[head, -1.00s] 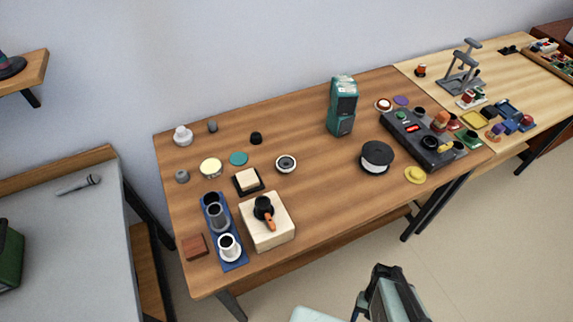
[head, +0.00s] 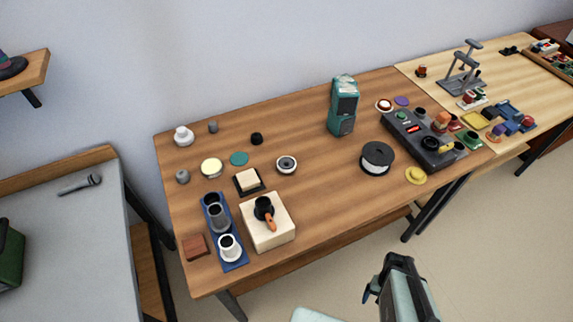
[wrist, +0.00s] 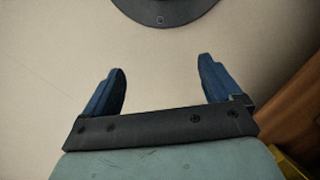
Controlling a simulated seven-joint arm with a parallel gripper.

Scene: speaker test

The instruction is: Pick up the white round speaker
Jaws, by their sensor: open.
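The white round speaker (head: 286,164) appears to be the small round piece with a pale rim and dark centre lying on the brown table (head: 325,185), near its middle. My gripper's end of the arm shows at the bottom of the head view, in front of the table and well apart from the speaker. In the wrist view my gripper (wrist: 162,85) is open, with two blue fingers spread and nothing between them. The speaker does not show in the wrist view.
A black round spool-like object (head: 377,158), a teal boxy device (head: 343,106) and a dark control box (head: 422,138) stand right of the speaker. Bare tabletop lies between speaker and spool.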

